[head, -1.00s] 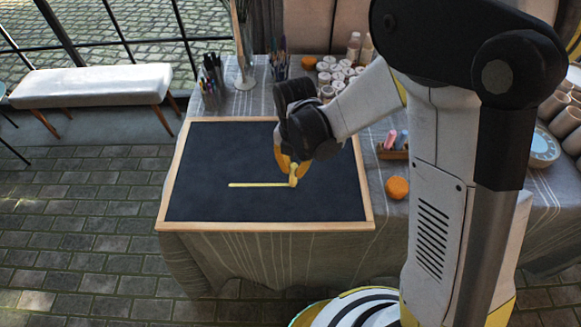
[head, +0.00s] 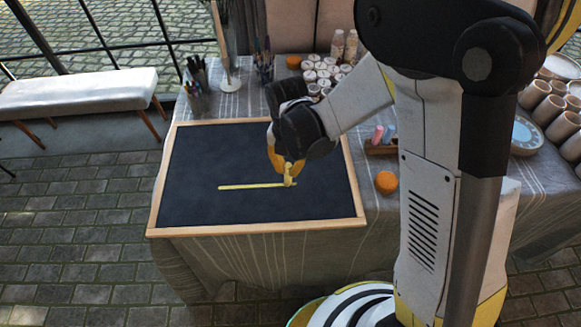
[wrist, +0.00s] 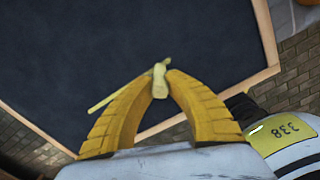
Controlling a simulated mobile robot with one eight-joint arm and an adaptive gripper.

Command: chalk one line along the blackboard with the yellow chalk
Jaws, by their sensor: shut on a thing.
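The blackboard (head: 200,160) lies flat on the table with a light wooden frame. A straight yellow line (head: 245,187) runs across its middle, from left of centre to the chalk. My gripper (head: 287,172) is shut on the yellow chalk (head: 289,180) at the line's right end. In the wrist view the chalk (wrist: 159,82) stands between the two yellow fingertips of my gripper (wrist: 160,76), and the line (wrist: 118,91) runs off to the left. The chalk's tip is at the board's surface; I cannot tell exactly whether it touches.
A wooden holder (head: 383,149) with pink and blue chalks and an orange round thing (head: 386,182) sit right of the board. Paint pots (head: 325,70), brush cups (head: 264,68) and a plate (head: 525,135) stand further off. The board right of the chalk is bare.

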